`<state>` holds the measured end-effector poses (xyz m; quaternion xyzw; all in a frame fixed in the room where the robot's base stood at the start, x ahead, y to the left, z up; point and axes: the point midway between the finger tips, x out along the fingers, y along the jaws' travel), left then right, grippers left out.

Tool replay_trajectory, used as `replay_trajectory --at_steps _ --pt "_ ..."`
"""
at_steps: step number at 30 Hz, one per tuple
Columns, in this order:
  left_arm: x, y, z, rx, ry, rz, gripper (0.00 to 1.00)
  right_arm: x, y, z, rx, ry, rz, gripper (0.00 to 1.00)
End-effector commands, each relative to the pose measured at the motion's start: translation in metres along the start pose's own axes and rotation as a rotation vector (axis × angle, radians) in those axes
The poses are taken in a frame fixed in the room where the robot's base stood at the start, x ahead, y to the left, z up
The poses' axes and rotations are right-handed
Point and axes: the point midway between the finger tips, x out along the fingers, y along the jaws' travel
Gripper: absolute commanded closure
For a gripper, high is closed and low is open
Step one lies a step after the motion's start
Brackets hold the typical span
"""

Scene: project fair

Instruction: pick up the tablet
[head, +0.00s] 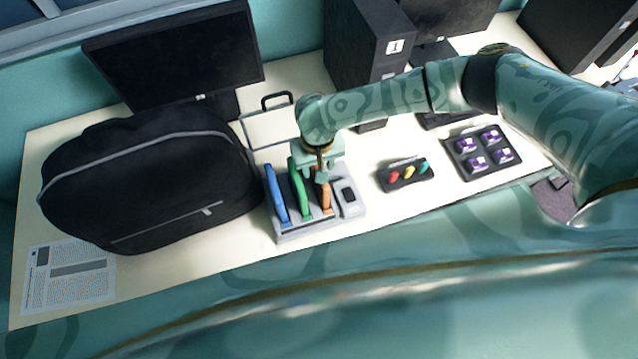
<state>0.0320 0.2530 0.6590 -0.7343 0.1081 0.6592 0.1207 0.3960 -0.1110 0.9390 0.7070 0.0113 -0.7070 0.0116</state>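A grey rack (290,236) on the table holds three upright slim tablet-like items side by side: a blue one (277,195), a green one (299,190) and an orange one (326,197). I cannot tell which of them is the tablet. My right gripper (321,176) reaches in from the right and points down over the rack, at the top of the orange one and close to the green one. It hides part of their upper ends. Whether its fingers are closed on anything is too small to tell. My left gripper is not in view.
A large black bag (150,185) stands left of the rack, near a printed sheet (68,280). A small dark tray with coloured items (405,174) and a tray with purple items (483,152) lie to the right. Monitor (175,55) and computer tower (365,40) stand behind.

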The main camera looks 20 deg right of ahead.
Motion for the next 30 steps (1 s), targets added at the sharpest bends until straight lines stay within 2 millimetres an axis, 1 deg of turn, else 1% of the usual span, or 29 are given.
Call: replay_trajectory --at_steps 3,7,10,16,17,18,20,21,22,30 --pt "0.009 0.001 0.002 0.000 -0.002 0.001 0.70 0.022 0.003 -0.001 0.000 -0.001 0.002 0.56" --pt "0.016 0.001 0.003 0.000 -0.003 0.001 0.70 0.042 0.005 -0.001 -0.001 -0.001 0.002 0.56" --pt "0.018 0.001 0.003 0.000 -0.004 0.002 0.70 0.048 0.004 -0.002 -0.002 0.000 0.000 0.56" --pt "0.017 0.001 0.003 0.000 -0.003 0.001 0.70 0.048 0.004 -0.002 -0.002 0.000 0.000 0.56" --pt "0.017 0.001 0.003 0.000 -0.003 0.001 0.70 0.048 0.004 -0.002 -0.002 0.000 0.000 0.59" --pt "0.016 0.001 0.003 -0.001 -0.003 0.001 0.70 0.048 0.004 -0.002 -0.002 0.000 0.000 0.70" --pt "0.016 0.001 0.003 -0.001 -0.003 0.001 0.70 0.048 0.004 -0.002 -0.001 0.000 0.000 0.87" --pt "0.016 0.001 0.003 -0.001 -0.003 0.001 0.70 0.048 0.004 -0.002 -0.001 0.000 0.000 0.98" --pt "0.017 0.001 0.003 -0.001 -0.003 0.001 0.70 0.048 0.004 -0.002 -0.001 0.000 0.000 1.00" --pt "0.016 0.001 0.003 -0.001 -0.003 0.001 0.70 0.047 0.004 -0.002 -0.001 0.001 0.000 1.00"
